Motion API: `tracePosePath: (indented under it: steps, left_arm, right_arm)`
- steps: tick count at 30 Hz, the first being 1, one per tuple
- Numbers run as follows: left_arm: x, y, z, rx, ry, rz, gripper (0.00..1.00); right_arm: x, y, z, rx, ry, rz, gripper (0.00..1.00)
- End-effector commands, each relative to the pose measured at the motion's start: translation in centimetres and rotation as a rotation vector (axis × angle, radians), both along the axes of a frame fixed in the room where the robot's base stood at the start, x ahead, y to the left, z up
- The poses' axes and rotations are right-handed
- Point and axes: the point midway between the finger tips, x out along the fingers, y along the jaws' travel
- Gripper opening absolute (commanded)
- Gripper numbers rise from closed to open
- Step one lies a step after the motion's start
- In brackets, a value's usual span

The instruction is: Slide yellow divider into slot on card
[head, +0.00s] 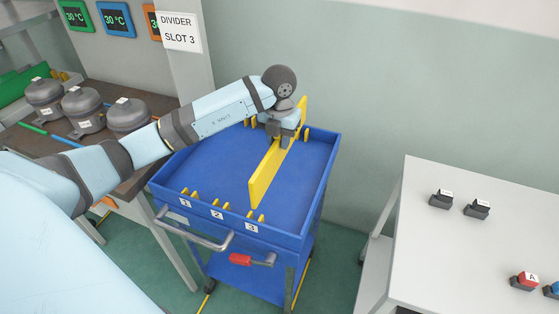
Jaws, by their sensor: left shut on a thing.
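The yellow divider (268,177) is a long upright panel in the blue cart's tray (215,170). My left gripper (283,137) is shut on its upper edge toward the far end. The divider's near end is close to the yellow pegs (256,217) by label 3 (251,228); I cannot tell whether it sits between them. More peg pairs stand by labels 1 (184,203) and 2 (217,215). The card (180,33) on the wall reads "DIVIDER SLOT 3". My right gripper is not in view.
A bench at left holds grey compressors (83,108). A white table (470,240) at right carries small dark blocks (477,209) and a red block marked A (525,281).

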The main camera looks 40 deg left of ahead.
Motion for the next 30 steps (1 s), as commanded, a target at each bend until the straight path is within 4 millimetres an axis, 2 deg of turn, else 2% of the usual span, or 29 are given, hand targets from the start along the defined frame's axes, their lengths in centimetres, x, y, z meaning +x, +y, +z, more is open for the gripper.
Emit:
tracePosePath:
  steps: [1,3,11,18,29,30]
  left_arm:
    - [0.0,0.0,-1.1,-0.002,0.003,0.002,0.0]
    - [0.0,0.0,-2.1,0.0,0.001,0.002,0.0]
    - [0.0,0.0,-4.1,0.0,0.001,0.001,0.0]
    - [0.0,0.0,-7.4,0.0,0.001,0.001,0.0]
    - [0.0,0.0,-7.9,0.0,-0.001,0.001,0.0]
    - [0.0,0.0,-7.8,0.0,-0.001,0.001,0.34]
  right_arm:
    - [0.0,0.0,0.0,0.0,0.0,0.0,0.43]
    - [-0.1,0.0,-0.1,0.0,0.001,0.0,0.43]
    - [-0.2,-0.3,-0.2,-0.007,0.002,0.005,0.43]
    - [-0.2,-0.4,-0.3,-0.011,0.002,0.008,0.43]
    - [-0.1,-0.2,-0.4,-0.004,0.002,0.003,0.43]
    - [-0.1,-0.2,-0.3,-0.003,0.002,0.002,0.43]
